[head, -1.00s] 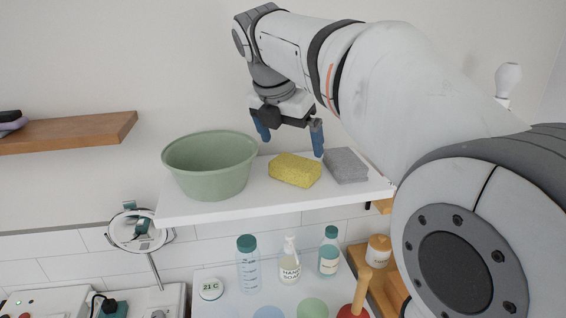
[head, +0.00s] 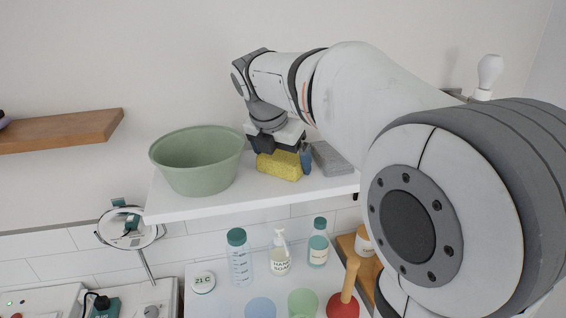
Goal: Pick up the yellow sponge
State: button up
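The yellow sponge (head: 278,166) lies on the white shelf (head: 230,206), between the green bowl and a grey sponge. My gripper (head: 281,156) is low over the yellow sponge in the head view, pointing down. One blue finger shows at the right end of the sponge, against or very near it. The other finger is mostly hidden behind the sponge and the gripper body. I cannot tell whether the fingers press on the sponge. It appears to rest on the shelf.
The green bowl (head: 197,161) stands close on the left, and the grey sponge (head: 330,158) close on the right. Below are a soap bottle (head: 280,256) and other bottles on a white surface. A wooden shelf (head: 62,132) is at far left.

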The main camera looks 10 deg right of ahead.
aim_at(282, 155)
jog(key=c, duration=0.6)
jog(key=shift+o, duration=0.2)
notch_tip(282, 155, up, 10)
jog(key=shift+r, duration=0.1)
jog(key=o, duration=0.5)
jog(key=c, duration=0.3)
jog(key=shift+c, duration=0.3)
